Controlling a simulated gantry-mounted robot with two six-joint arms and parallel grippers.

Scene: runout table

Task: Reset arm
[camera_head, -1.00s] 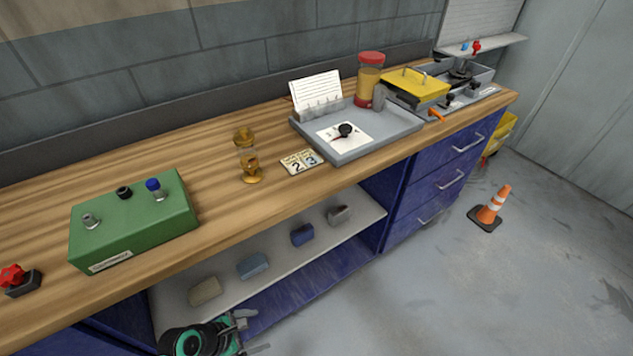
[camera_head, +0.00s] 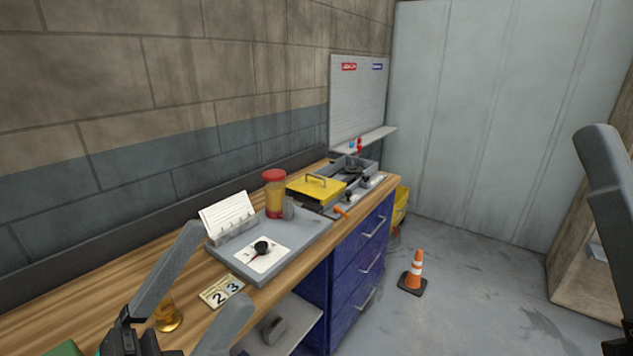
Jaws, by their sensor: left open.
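My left gripper (camera_head: 222,266) comes in at the lower left of the head view. Its two grey fingers are spread apart with nothing between them. It shows in front of the workbench (camera_head: 95,310), over the image of the amber glass piece and the number cards. A dark grey part of mine, likely a finger of my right gripper (camera_head: 606,185), stands at the right edge. Only one such part shows, so its opening cannot be told.
A grey tray (camera_head: 308,241) holds a card rack (camera_head: 230,222) and a black knob on a paper. A red-lidded jar (camera_head: 275,195), yellow-lidded box (camera_head: 316,188) and number cards (camera_head: 221,291) are on the bench. An orange cone (camera_head: 416,268) stands on open floor.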

